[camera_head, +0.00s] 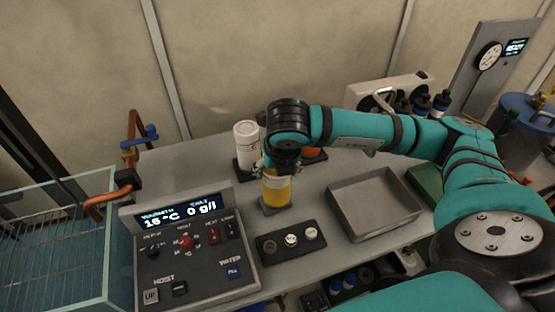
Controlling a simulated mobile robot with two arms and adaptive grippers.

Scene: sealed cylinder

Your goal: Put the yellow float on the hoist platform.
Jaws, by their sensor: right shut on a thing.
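The yellow float (277,190) is an upright yellow cylinder near the middle of the bench. My right gripper (277,171) comes down over it from above and is shut on its upper part, which the gripper partly hides. The float's lower end is at a dark square pad (270,210); I cannot tell whether it rests on it. At the far left is a glass-walled tank (107,250) with a wire rack (45,250) inside, which looks like the hoist platform. My left gripper is not in view.
A control panel (190,255) with a lit display and HOIST buttons stands between tank and float. A white bottle (246,135) stands behind the float. A dark strip with round weights (290,241) lies in front. An empty grey tray (375,208) is to the right. Orange pipework (132,178) rises near the tank.

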